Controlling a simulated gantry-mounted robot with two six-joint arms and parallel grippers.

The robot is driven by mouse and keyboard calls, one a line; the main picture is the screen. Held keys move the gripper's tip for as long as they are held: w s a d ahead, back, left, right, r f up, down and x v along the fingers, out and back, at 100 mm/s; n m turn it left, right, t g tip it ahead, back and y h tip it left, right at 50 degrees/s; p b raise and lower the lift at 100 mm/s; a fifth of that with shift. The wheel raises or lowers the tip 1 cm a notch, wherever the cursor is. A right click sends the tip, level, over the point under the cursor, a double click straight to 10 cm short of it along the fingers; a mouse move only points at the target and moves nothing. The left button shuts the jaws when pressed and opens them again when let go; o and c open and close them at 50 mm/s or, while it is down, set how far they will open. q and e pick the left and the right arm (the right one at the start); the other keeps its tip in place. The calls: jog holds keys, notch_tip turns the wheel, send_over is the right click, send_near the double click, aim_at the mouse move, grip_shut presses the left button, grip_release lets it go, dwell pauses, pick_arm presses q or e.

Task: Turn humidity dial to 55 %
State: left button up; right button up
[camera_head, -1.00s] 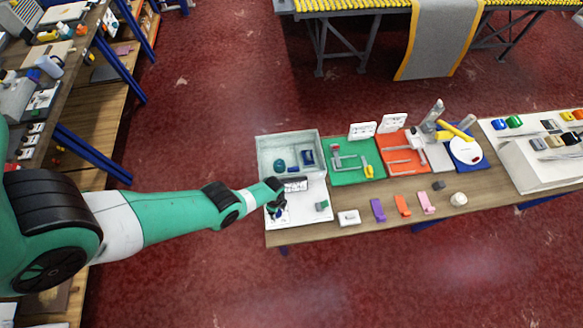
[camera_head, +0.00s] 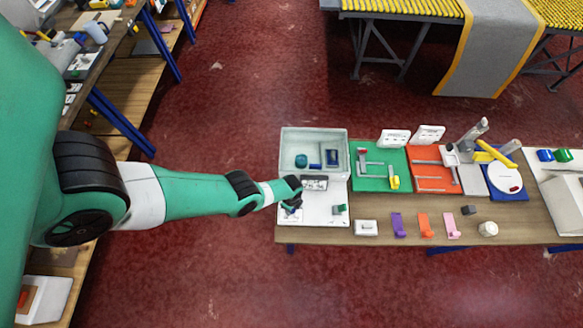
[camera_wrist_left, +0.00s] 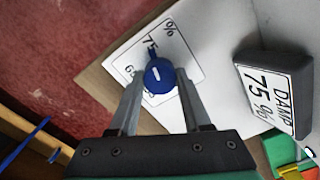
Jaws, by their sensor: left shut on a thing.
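The humidity dial (camera_wrist_left: 160,75) is a round blue knob with a white line on top and a dark blue pointer, on a white scale card. The pointer is by the printed 75 %; a 6 shows to its left, and other marks are hidden. My left gripper (camera_wrist_left: 158,80) is shut on the knob, one finger on each side. In the head view, my left gripper (camera_head: 291,205) is at the left of the white panel (camera_head: 326,213) and hides the dial. A dark-framed display (camera_wrist_left: 275,88) reads DAMP 75 %. My right gripper is not in view.
A grey open bin (camera_head: 342,133) stands behind the panel. Green (camera_head: 377,181) and orange (camera_head: 428,185) boards with fixtures lie to the right. A small white block (camera_head: 366,228) and purple (camera_head: 399,224), orange and pink pieces lie along the front of the table.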

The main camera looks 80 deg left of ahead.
pick_arm(q)
grip_shut()
jog(key=n, duration=0.6)
jog(key=shift+b, duration=0.4)
jog(key=n, duration=0.7)
jog(key=shift+n, duration=0.3)
jog(key=n, duration=1.4)
